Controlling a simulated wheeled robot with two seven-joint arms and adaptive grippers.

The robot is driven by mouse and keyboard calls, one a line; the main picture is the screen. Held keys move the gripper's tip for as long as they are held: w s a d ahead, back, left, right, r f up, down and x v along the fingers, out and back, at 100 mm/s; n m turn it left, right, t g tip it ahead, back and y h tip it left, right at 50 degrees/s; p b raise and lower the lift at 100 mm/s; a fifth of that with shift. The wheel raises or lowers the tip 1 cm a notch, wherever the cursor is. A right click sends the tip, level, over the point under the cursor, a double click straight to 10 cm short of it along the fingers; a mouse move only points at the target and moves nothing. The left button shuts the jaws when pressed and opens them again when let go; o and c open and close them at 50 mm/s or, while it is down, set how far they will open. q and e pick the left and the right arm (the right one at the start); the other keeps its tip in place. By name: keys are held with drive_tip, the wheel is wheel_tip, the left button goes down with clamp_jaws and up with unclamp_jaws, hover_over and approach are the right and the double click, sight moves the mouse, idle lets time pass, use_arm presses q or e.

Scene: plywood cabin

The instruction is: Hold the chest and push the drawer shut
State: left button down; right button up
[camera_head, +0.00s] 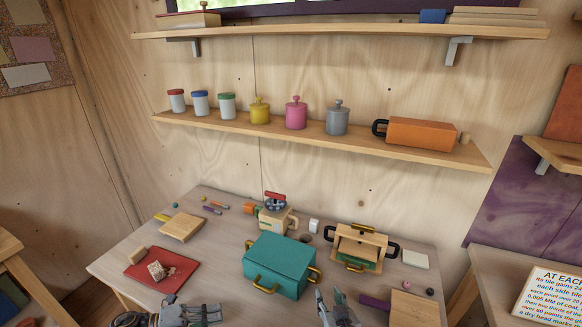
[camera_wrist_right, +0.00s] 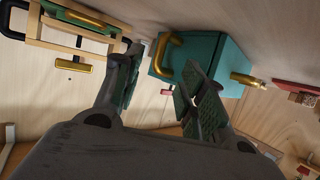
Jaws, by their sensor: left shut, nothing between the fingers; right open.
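A teal chest (camera_head: 281,264) with gold handles stands at the front middle of the table. It also shows in the right wrist view (camera_wrist_right: 215,60), just beyond the fingers. To its right is a light wooden chest (camera_head: 377,240) with black side handles and a gold top handle. Its green-fronted drawer (camera_head: 362,262) with a gold pull appears to stick out; how far is hard to tell. My left gripper (camera_head: 192,313) is shut and empty at the table's front edge, left of the teal chest. My right gripper (camera_head: 335,304) is open and empty, in front of and between both chests.
A red tray (camera_head: 180,279) with a pale block and a wooden board (camera_head: 182,226) lie on the left. A grinder-like wooden item (camera_head: 275,215) stands behind the teal chest. A purple-handled item (camera_head: 375,302) and a board (camera_head: 412,310) lie front right. Shelves with jars hang above.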

drive_tip(key=shift+v, duration=1.25)
drive_tip(key=shift+s, duration=0.1)
